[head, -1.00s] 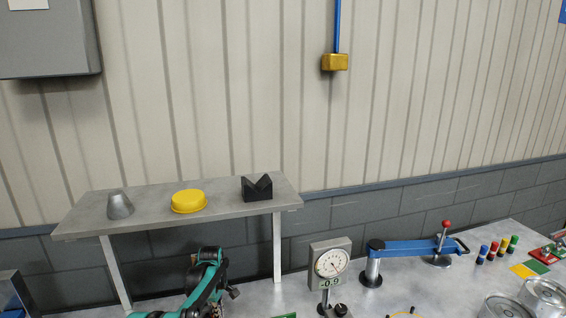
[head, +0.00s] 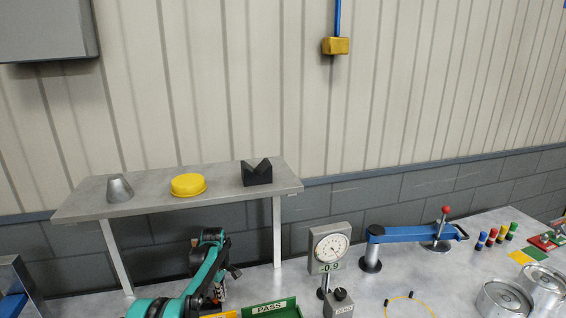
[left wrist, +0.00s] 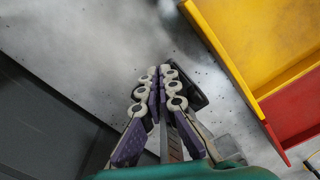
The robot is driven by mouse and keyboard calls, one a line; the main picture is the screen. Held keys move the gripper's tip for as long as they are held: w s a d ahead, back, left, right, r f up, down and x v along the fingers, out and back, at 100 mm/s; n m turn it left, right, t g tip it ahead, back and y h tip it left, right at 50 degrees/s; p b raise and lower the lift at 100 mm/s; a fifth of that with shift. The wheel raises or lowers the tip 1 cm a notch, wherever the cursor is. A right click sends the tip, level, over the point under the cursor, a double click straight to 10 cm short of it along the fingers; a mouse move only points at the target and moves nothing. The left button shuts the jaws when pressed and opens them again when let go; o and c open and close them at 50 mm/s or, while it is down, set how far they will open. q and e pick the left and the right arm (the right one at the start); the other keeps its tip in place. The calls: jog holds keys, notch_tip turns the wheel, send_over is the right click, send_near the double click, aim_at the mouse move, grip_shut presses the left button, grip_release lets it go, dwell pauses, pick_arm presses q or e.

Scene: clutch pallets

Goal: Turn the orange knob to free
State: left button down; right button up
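I do not see an orange knob in either view. A dial gauge (head: 330,247) with a "-0.9" readout stands on the bench. At its foot is a grey block (head: 340,304) marked "ZERO" with a black knob (head: 341,294) on top. My left gripper (head: 217,298) is left of the gauge in the head view, small and partly hidden by the arm. In the left wrist view its fingers (left wrist: 160,72) lie close together, shut, with nothing seen between them. My right gripper is not in view.
A green "PASS" tray (head: 287,309) and a yellow bin (left wrist: 240,45) are near my left arm. A shelf (head: 140,190) stands behind it. A blue clamp arm (head: 405,233) with a red ball and metal cans (head: 503,299) are to the right.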

pick_arm(q)
jog(key=shift+w+a, duration=0.1)
jog(key=shift+w, duration=0.3)
jog(key=shift+w+d, duration=0.1)
jog(key=shift+d, duration=0.25)
notch_tip(320, 180, up, 6)
jog(key=p, duration=0.2)
jog(key=shift+p, duration=0.3)
jog(key=shift+d, duration=0.1)
jog(key=f, duration=0.2)
jog(key=s+f, duration=0.1)
jog(key=f, duration=0.1)
jog(key=s+f, duration=0.1)
jog(key=f, duration=0.1)
jog(key=shift+s+a+f+b, duration=0.1)
jog(key=shift+a+b, duration=0.3)
dwell(0.4)
